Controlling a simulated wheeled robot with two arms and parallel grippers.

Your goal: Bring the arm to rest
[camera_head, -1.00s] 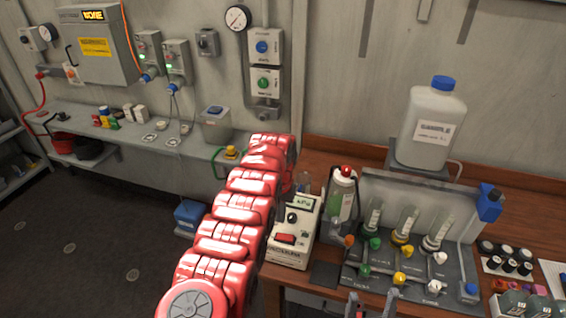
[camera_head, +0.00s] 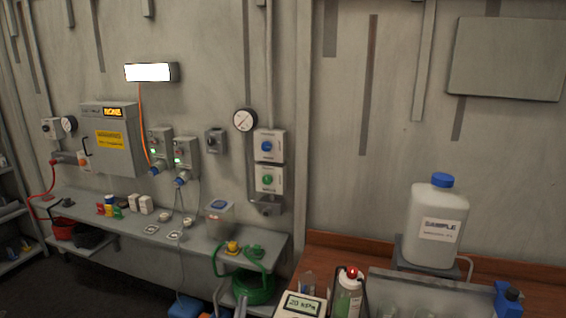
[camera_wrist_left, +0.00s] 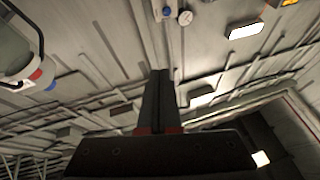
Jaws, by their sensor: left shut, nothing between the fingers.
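My left gripper (camera_wrist_left: 161,74) shows in the left wrist view as two dark fingers lying together, with nothing between them. They point up into open space, with the tilted grey wall and ceiling area behind. In the head view, small grey finger-like tips (camera_head: 240,307) show at the bottom edge, left of the wooden bench; most of the arm is out of the picture. My right gripper is in neither view.
A grey wall shelf (camera_head: 125,228) at left holds small items. A green hose (camera_head: 255,288) hangs near its right end.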

